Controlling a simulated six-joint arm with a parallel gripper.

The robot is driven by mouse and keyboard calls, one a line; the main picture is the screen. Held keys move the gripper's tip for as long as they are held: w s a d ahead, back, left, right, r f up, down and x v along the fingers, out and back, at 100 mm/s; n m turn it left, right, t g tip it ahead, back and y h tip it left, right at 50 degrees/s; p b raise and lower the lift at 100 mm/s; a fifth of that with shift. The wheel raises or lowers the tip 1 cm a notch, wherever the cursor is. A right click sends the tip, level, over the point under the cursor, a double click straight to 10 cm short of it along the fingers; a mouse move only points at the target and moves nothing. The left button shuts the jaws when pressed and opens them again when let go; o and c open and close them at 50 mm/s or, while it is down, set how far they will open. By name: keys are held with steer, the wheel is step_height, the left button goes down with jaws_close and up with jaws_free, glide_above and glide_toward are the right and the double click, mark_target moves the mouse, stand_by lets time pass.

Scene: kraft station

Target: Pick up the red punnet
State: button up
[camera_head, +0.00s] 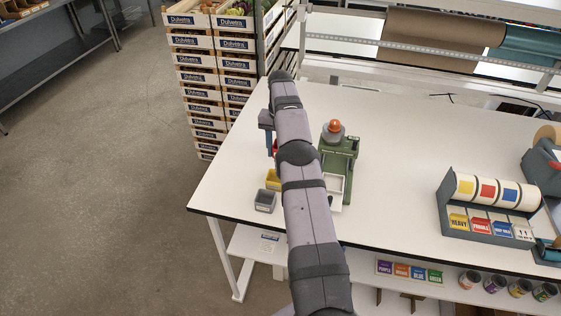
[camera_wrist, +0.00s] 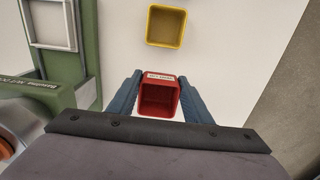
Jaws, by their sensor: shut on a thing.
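The red punnet (camera_wrist: 158,98) is a small, open, square box with a white label on its rim. In the wrist view it sits between the two blue fingers of my gripper (camera_wrist: 160,80), which are shut on it from both sides. Its inside looks empty. In the head view only a sliver of the red punnet (camera_head: 275,147) shows beside my arm, by my gripper (camera_head: 269,143); the rest is hidden. I cannot tell whether it touches the table.
A yellow punnet (camera_wrist: 166,26) and a grey punnet (camera_head: 265,201) stand on the white table (camera_head: 400,130) near its left edge. A green scale (camera_head: 341,158) stands close to the right of my arm. Stacked crates (camera_head: 210,75) rise beyond the table. A label rack (camera_head: 488,208) is at right.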

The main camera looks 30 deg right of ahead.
steer(key=shift+r+p, duration=1.8)
steer(key=shift+r, duration=0.75)
steer(key=shift+d, duration=0.1)
steer(key=shift+s+d+r+b, duration=0.1)
steer(key=shift+s+d+b, duration=0.25)
steer(key=shift+s+d, duration=0.4)
steer(key=s+d, duration=0.3)
steer(key=s, duration=0.5)
steer(key=s+d+b, duration=0.1)
steer(key=s+d, duration=0.1)
steer(key=s, duration=0.7)
steer(key=shift+s+d+b, duration=0.15)
steer(key=shift+d+b, duration=0.15)
steer(key=shift+d, duration=0.1)
steer(key=shift+f+b, duration=2.15)
steer(key=shift+f, duration=0.55)
